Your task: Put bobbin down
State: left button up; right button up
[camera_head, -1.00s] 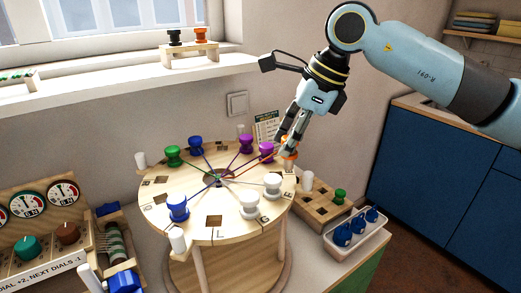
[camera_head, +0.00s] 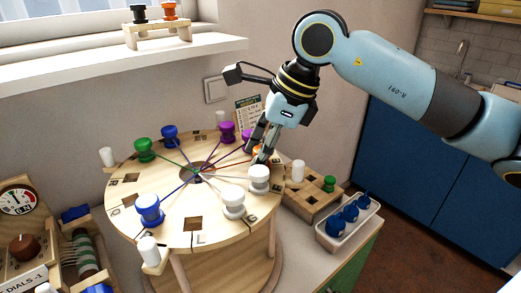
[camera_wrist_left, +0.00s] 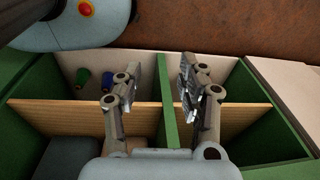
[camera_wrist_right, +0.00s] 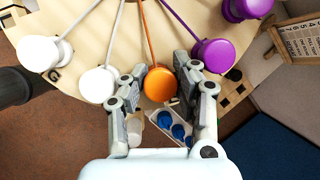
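An orange bobbin (camera_head: 262,151) with an orange thread is at the right rim of the round wooden board (camera_head: 128,206). In the right wrist view the bobbin (camera_wrist_right: 160,85) sits between my right fingertips, which lie against its sides. My right gripper (camera_head: 260,152) reaches down from above and partly hides it. A white bobbin (camera_wrist_right: 97,85) and a purple bobbin (camera_wrist_right: 212,55) flank it. I cannot tell whether its base touches the board. My left gripper (camera_wrist_left: 172,85) is open and empty above a green divided box (camera_wrist_left: 171,140).
More bobbins stand on the board: white (camera_head: 233,203), blue (camera_head: 149,208), green (camera_head: 145,149). White pegs (camera_head: 150,250) ring it. A wooden block (camera_head: 300,203) and a white tray (camera_head: 333,240) with blue pieces stand at its right. Dials (camera_head: 18,198) are at left.

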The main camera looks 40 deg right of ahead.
jog(key=shift+o, duration=1)
jog(key=shift+d, duration=0.1)
jog(key=shift+r, duration=0.15)
jog(key=shift+s+d+r, duration=0.1)
jog(key=shift+r, duration=0.2)
pick_arm(q)
notch_tip(320, 180, up, 7)
jog(key=s+p, duration=0.1)
jog(key=p, duration=0.6)
jog(key=shift+d+r, duration=0.15)
jog(key=shift+d, duration=0.05)
pick_arm(e)
jog(key=v, duration=1.1)
jog(key=shift+r, duration=0.2)
pick_arm(q)
jog(key=shift+s, duration=0.15)
pick_arm(e)
jog(key=shift+s, duration=0.15)
